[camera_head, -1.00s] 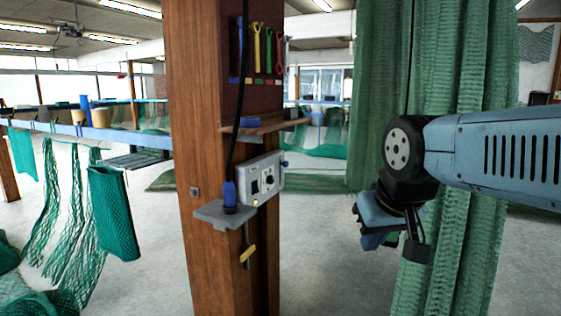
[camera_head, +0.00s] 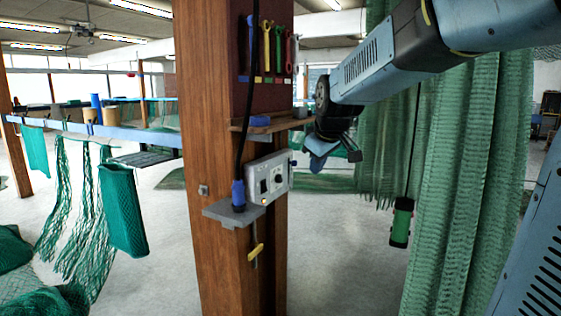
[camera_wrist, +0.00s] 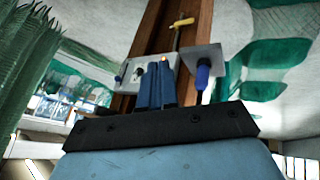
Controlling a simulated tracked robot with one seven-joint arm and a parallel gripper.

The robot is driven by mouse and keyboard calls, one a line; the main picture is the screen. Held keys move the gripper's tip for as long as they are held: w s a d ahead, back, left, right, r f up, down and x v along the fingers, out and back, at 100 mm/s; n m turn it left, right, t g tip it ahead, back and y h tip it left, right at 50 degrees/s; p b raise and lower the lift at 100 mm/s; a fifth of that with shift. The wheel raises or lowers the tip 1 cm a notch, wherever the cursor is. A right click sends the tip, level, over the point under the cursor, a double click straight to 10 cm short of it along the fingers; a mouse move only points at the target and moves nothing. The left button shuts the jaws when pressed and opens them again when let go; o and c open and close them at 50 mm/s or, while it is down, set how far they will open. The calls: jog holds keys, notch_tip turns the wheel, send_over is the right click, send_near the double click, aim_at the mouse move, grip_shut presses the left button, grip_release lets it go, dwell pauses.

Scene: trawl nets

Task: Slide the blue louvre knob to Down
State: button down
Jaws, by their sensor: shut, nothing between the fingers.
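A small blue knob (camera_head: 293,163) sticks out from the right side of a light grey control box (camera_head: 264,180) on the wooden post. I take it for the louvre knob; its markings are too small to read. My gripper (camera_head: 317,162) is shut and empty, to the right of the box at about the knob's height in the picture, apart from it. In the wrist view my closed blue fingers (camera_wrist: 156,85) point toward the box (camera_wrist: 137,70), which appears upside down and is partly hidden behind them.
A blue-handled corded tool (camera_head: 238,193) stands on a grey bracket (camera_head: 230,214) left of the box. A wooden shelf (camera_head: 270,125) juts out above the box, close to my gripper. Green netting (camera_head: 455,170) and a hanging green cylinder (camera_head: 401,222) are on the right.

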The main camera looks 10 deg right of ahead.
jog(key=w+a+f+n+t+y, duration=0.1)
jog(key=w+n, duration=0.2)
jog(key=w, duration=0.8)
jog(key=w+a+f+n+y, duration=0.1)
jog(key=w+n+y, duration=0.15)
jog(key=w, duration=0.95)
jog(key=w+d+f+n+t, duration=0.1)
jog(key=w+d, duration=0.3)
jog(key=w, duration=0.4)
jog(key=w+d+f+n+t+y, duration=0.1)
jog(key=w+d, duration=0.3)
jog(key=w, duration=0.5)
jog(key=shift+f+n+t, duration=0.35)
jog(key=shift+f+t, duration=0.05)
jog(key=shift+t, duration=0.1)
send_near(290, 163)
jog(key=a+x, duration=0.1)
jog(key=x, duration=0.3)
jog(key=shift+w+d, duration=0.1)
jog(key=shift+d, duration=0.4)
